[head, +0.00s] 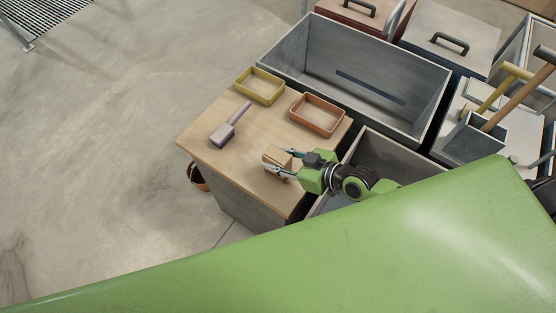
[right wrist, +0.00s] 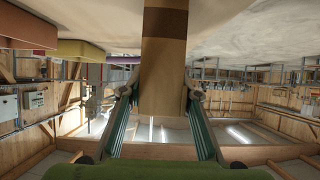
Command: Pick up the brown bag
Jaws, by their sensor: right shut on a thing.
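The brown bag (head: 276,156) is a small tan block shape at the right front part of the wooden tabletop (head: 200,140). In the right wrist view the bag (right wrist: 165,60) stands between the two fingers, with a darker brown band across it. My right gripper (head: 283,163) is shut on the bag, one finger on each side. I cannot tell whether the bag still touches the tabletop. My left gripper is not in view.
A yellow tray (head: 260,97), an orange tray (head: 317,132) and a scoop (head: 222,134) lie on the tabletop. A large grey bin (head: 300,50) stands behind. A smaller bin (head: 385,152) is right of the table. A pot (head: 199,182) sits on the floor. Open floor lies left.

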